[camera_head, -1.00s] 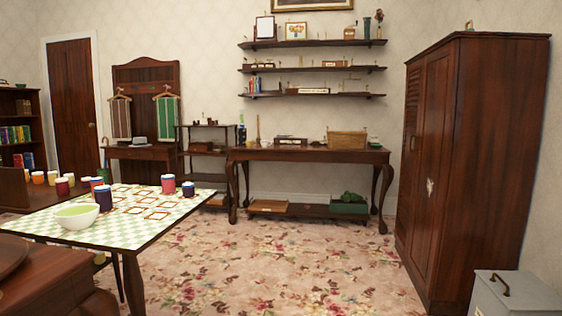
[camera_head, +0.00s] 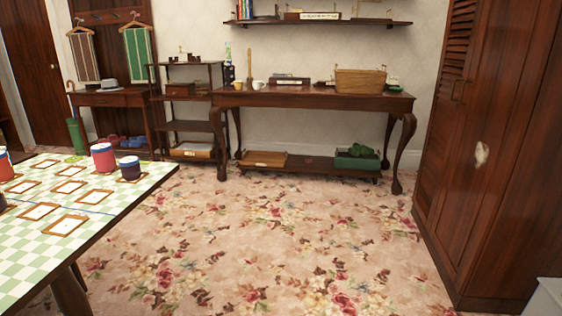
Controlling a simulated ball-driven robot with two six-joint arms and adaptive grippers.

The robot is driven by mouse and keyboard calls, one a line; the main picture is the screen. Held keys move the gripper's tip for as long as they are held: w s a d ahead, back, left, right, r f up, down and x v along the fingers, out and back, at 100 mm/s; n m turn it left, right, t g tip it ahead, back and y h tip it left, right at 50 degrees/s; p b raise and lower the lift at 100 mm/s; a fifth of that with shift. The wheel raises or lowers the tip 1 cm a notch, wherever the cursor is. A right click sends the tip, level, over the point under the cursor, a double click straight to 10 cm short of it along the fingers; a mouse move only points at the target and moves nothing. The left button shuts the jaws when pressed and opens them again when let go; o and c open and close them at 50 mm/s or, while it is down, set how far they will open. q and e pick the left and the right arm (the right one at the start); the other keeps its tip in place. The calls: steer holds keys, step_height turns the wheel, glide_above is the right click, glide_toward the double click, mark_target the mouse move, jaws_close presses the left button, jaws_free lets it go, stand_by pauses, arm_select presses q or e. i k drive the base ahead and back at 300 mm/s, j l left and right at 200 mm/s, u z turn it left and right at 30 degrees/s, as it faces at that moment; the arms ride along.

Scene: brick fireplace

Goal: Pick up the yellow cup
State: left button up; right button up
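A small yellow cup (camera_head: 238,85) stands on the long dark wooden side table (camera_head: 310,98) against the far wall, near its left end. A white cup (camera_head: 258,85) stands just to its right. The yellow cup is far off and small in view. Neither of my grippers shows in the head view.
A checkered table (camera_head: 95,222) with small frames, a red cup (camera_head: 103,157) and a dark blue cup (camera_head: 130,168) is close at left. A tall wardrobe (camera_head: 480,150) stands at right. Open flowered carpet (camera_head: 260,240) lies between. A small shelf stand (camera_head: 187,126) adjoins the side table.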

mark_target(238, 85)
steer(key=i, duration=5.05)
